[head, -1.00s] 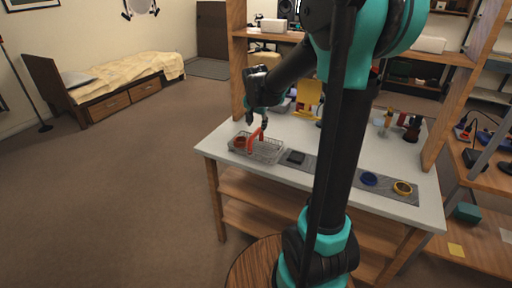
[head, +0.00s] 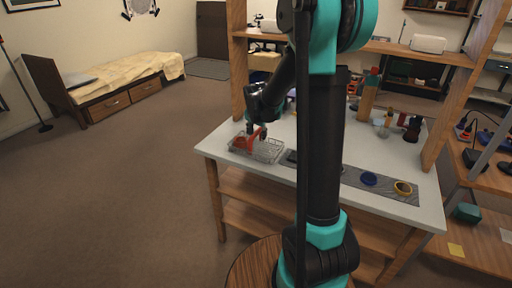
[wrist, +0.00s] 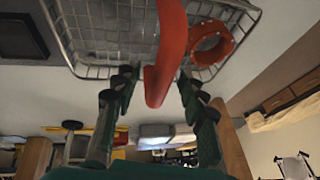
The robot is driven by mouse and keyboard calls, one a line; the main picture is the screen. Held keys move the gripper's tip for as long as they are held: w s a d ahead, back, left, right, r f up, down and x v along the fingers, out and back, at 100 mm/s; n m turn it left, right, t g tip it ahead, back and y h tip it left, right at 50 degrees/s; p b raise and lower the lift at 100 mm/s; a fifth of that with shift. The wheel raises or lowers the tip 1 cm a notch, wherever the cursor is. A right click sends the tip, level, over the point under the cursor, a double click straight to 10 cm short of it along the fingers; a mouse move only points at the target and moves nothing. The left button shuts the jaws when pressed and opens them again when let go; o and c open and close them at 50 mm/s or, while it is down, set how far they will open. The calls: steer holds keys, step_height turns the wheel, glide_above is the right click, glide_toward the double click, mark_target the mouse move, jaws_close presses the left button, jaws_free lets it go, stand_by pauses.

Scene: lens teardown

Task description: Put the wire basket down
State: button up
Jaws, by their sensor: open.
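The wire basket (head: 270,155) rests on the white table's front left corner and looks level. Its red-orange handle (head: 252,142) arches up over it. An orange ring (head: 239,143) lies inside at the left. In the wrist view the basket mesh (wrist: 115,45) fills the top, with the handle (wrist: 170,45) and ring (wrist: 212,42) also showing. My gripper (head: 257,130) is at the handle, above the basket. In the wrist view the fingers of my gripper (wrist: 156,80) are spread apart on either side of the handle, with gaps visible.
On the table (head: 225,169), a grey mat (head: 385,188) to the right holds a blue ring (head: 369,178) and a yellow ring (head: 403,188). A dark block (head: 291,156) is partly hidden by my arm. Bottles (head: 412,128) stand at the back right.

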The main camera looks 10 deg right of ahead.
steer(key=shift+c, duration=0.4)
jaws_close()
steer(key=shift+r, duration=0.1)
step_height(320, 180, up, 19)
steer(key=w+d+f+n, duration=0.1)
steer(key=f, duration=0.3)
steer(key=w+d+f+n+y, duration=0.1)
steer(key=f, duration=0.4)
steer(key=w+d+f+n+y, duration=0.1)
steer(key=f+n, duration=0.1)
steer(key=f, duration=0.2)
steer(key=shift+w+d+f, duration=0.2)
steer(key=shift+d+f, duration=0.1)
steer(key=shift+f, duration=0.05)
steer(key=shift+d+f+n, duration=0.1)
steer(key=shift+f+n, duration=0.2)
steer(key=shift+f, duration=0.25)
